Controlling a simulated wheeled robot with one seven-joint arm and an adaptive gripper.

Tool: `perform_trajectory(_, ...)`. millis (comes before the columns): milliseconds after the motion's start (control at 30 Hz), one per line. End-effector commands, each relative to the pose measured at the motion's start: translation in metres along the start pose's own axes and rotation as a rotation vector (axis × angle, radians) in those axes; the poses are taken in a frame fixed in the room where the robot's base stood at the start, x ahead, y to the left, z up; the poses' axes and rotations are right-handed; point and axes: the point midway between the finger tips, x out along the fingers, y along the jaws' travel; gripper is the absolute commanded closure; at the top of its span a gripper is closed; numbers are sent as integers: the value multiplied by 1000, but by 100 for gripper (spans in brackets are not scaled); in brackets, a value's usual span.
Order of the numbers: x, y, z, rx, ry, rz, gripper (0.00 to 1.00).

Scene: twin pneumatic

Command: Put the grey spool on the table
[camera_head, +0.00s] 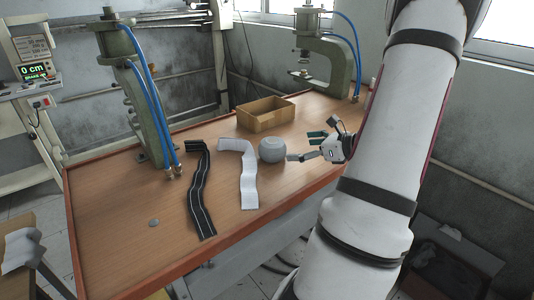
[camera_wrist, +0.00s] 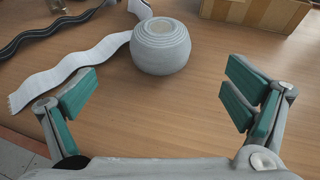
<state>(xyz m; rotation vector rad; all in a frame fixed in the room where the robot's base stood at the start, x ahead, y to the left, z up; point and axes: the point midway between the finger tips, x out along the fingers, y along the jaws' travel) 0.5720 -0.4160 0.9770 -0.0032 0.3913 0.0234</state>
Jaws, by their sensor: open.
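The grey spool (camera_head: 272,149) stands on the wooden table (camera_head: 120,225), between the white strip and my gripper. In the wrist view the spool (camera_wrist: 160,50) is a round, ribbed grey body, upright, ahead of the fingers and roughly midway between them. My gripper (camera_head: 308,147) is to the right of the spool in the head view, low over the table. Its teal-padded fingers are wide apart and empty, with bare table between them in the wrist view (camera_wrist: 160,108). The spool appears clear of both fingers.
A white strip (camera_head: 249,180) and a black striped strip (camera_head: 200,190) lie left of the spool. The front left of the table is mostly clear.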

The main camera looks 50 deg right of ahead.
Motion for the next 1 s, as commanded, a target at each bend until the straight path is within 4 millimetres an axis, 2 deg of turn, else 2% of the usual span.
perform_trajectory(100,25,1,0,0,-1,5,4)
perform_trajectory(233,46,1,0,-1,0,4,4)
perform_trajectory(567,66,1,1,-3,0,4,4)
perform_trajectory(833,103,0,1,-2,0,5,4)
perform_trajectory(1000,111,0,1,-3,2,2,4)
